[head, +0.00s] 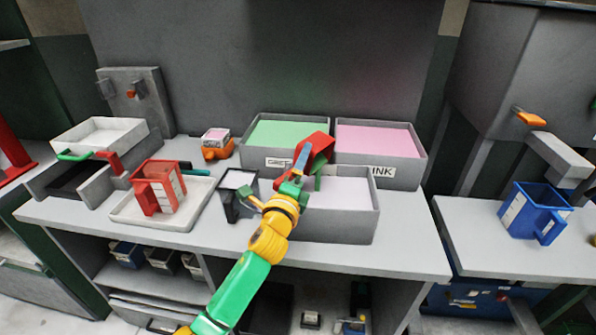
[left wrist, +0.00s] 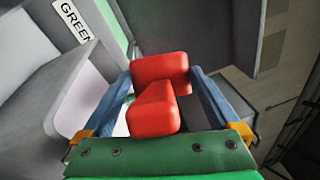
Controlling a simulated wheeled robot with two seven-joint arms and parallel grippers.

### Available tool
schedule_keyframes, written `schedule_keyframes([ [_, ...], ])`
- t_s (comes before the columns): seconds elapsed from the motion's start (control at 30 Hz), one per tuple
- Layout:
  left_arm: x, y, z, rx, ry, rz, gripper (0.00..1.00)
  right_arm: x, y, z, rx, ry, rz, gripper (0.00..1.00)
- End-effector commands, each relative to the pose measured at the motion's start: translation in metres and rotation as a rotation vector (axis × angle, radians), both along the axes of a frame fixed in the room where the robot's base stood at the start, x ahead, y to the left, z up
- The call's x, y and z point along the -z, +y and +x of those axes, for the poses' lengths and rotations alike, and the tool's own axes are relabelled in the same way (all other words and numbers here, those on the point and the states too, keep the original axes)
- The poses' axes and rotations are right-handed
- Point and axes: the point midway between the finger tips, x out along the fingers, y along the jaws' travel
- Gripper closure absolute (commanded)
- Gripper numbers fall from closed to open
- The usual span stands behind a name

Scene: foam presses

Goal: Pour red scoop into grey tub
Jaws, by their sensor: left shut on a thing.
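My left gripper (head: 304,162) is shut on the red scoop (head: 319,144), its blue fingers either side of the red handle (left wrist: 156,98) in the left wrist view. The scoop is tilted, over the front of the green-filled and pink-filled bins; its contents are hidden. A small dark grey tub (head: 231,206) with pale contents at its top stands on the bench, left of my gripper and apart from the scoop. I cannot tell if this is the task's grey tub, as larger grey bins stand nearby. My right gripper is not in view.
Grey bins hold green (head: 248,132), pink (head: 419,168) and pale material (head: 345,228). A red jug (head: 160,190) stands on a white tray (head: 126,212) at left. A small orange-based object (head: 216,153) sits behind. A blue jug (head: 530,212) stands on the right bench.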

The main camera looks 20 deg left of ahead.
Motion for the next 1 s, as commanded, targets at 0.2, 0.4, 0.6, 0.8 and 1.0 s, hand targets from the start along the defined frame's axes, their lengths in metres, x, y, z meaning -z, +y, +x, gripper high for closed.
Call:
schedule_keyframes([
  [0.2,0.001,-0.006,-0.001,0.0,-0.038,0.148,1.0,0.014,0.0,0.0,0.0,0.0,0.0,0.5],
  [0.4,-0.002,-0.008,-0.002,0.002,-0.054,0.213,1.0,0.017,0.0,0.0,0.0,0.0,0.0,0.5],
  [0.6,-0.003,-0.009,-0.002,0.002,-0.056,0.221,1.0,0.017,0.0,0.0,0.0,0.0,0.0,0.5],
  [0.8,-0.003,-0.009,-0.002,0.001,-0.055,0.221,1.0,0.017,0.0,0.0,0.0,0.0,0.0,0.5],
  [1.0,-0.003,-0.009,-0.002,0.001,-0.055,0.22,1.0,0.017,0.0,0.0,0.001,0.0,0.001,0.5],
])
